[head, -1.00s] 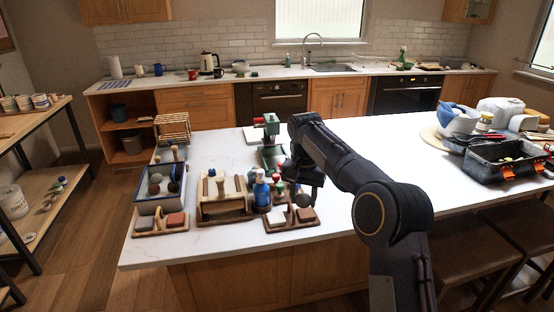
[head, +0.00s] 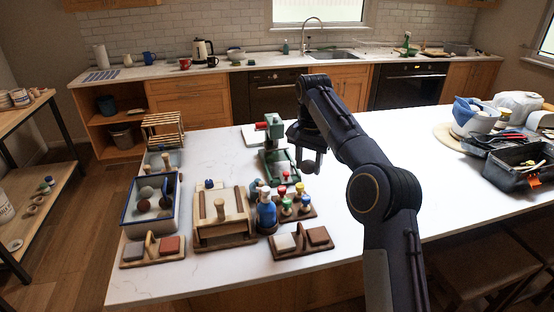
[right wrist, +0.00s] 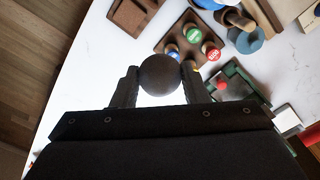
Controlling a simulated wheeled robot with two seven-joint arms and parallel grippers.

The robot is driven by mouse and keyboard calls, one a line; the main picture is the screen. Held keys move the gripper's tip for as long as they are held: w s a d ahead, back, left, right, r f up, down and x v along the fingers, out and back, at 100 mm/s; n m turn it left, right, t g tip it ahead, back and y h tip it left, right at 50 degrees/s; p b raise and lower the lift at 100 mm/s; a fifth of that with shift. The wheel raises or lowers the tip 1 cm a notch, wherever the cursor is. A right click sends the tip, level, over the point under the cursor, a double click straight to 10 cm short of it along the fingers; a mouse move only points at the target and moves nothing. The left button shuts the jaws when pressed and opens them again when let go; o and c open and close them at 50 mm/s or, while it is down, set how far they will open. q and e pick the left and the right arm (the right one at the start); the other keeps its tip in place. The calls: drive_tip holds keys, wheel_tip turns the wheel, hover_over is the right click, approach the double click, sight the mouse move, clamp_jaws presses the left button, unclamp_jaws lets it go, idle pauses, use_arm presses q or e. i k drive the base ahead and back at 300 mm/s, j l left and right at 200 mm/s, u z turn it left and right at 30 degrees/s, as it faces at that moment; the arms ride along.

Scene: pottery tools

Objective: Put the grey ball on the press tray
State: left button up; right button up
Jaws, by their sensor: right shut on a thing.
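The grey ball (right wrist: 160,75) is dark and round. It sits between the fingertips of my right gripper (right wrist: 160,88), which is shut on it in the right wrist view. In the head view my right gripper (head: 311,162) hangs above the white counter, just right of the green press (head: 275,155); I cannot make out the ball there. The press has a red handle end. A pale flat tray (head: 252,138) lies at its back left, partly hidden by the press. My left gripper is out of view.
A blue-rimmed box (head: 150,222) with several balls stands at the left. A wooden tool holder (head: 225,228), a blue bottle (head: 266,213), colour-topped stamps (head: 287,206) and a block stand (head: 302,243) fill the front. The counter right of my arm is clear up to a black toolbox (head: 510,168).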

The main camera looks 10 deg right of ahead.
sight(282, 168)
drive_tip(key=i, duration=0.95)
